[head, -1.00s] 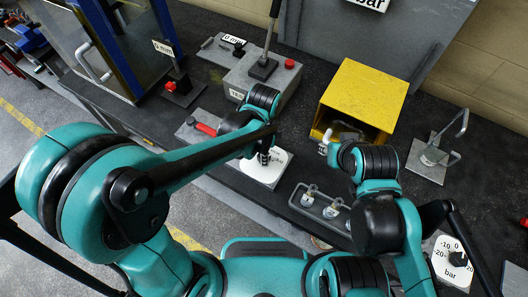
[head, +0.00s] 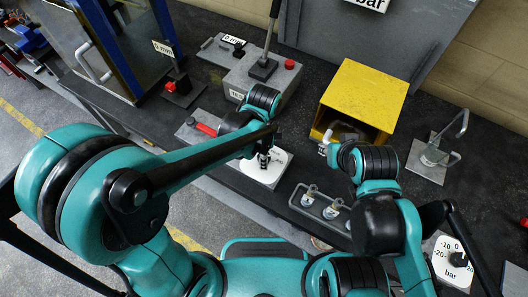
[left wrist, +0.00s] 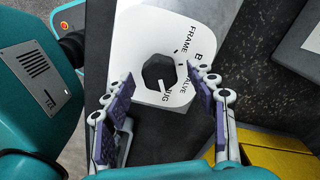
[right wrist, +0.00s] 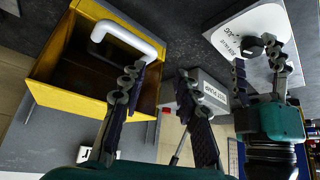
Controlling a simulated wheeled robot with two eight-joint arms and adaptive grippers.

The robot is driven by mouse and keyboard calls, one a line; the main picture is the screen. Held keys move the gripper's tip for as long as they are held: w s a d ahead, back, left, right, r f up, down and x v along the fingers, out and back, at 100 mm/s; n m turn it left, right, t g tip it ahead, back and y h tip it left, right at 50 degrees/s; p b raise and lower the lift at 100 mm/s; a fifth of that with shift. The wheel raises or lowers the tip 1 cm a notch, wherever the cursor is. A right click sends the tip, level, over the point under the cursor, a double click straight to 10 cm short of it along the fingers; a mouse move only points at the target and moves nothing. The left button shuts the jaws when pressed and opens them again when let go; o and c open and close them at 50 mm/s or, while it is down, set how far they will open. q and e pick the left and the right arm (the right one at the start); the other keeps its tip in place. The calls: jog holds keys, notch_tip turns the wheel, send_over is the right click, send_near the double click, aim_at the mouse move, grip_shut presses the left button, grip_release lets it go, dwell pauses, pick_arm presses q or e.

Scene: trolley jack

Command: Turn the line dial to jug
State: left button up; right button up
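The line dial is a white plate (left wrist: 182,25) with a black knob (left wrist: 158,72) and the words FRAME, VALVE and JUG. The knob's white mark points down and right in the left wrist view, close to the JUG lettering. My left gripper (left wrist: 160,74) is open, with its fingertips on either side of the knob. I cannot tell whether they touch it. In the head view the plate (head: 252,172) is partly hidden by the left gripper (head: 265,157). My right gripper (right wrist: 158,76) is open and empty near the yellow box.
The yellow box (head: 370,92) is open at the front, with a white bent tube (right wrist: 122,36) by its opening. A rack (head: 306,208) with small fittings stands right of the dial. A grey pump block (head: 270,80) stands behind. A bar dial (head: 450,268) is at the right.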

pick_arm(q)
notch_tip(320, 180, up, 12)
dwell(0.6)
dwell(0.4)
